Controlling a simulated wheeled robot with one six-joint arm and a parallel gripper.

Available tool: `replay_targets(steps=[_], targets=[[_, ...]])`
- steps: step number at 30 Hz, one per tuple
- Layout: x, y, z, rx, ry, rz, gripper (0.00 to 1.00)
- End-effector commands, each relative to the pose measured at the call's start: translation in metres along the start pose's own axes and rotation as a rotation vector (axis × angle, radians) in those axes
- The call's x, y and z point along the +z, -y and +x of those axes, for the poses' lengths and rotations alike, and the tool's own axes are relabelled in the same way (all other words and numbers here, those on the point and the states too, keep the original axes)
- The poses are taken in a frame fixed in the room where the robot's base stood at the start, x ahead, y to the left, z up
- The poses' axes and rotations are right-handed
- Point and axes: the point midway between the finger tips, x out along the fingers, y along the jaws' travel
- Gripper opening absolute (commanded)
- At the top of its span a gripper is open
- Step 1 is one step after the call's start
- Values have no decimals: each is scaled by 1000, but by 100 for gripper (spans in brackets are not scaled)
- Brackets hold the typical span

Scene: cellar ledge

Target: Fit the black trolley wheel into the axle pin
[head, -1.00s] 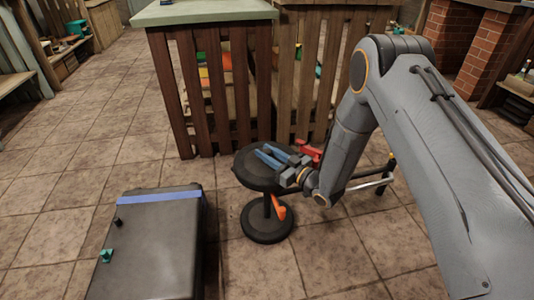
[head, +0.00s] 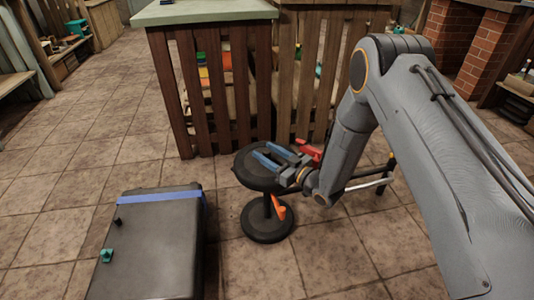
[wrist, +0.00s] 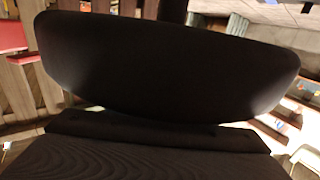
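My gripper (head: 268,156), with two blue fingers, is over the top of a black round stool (head: 246,176) in the head view. The fingers are apart, with dark surface showing between them. I cannot make out a separate black wheel there. In the wrist view a large dark rounded shape (wrist: 170,65) fills the middle, too dark and close to identify. A dark case (head: 150,250) on the floor at left has a blue strip, a small black peg (head: 118,222) and a teal knob (head: 106,256). I cannot tell whether the peg is the axle pin.
A red object (head: 309,155) is just behind my gripper. An orange piece (head: 279,208) is at the stool's stem. A metal rod (head: 368,183) lies low behind my arm. A slatted wooden counter (head: 200,100) stands behind. Tiled floor is clear at left.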

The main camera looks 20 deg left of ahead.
Motion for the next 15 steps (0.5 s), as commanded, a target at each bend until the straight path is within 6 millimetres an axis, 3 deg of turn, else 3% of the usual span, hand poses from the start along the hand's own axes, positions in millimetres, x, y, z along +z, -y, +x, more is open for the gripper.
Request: replay_targets(steps=[9,15], targets=[[1,0,-2,1,3,1,46],[0,0,-27,3,4,3,46]])
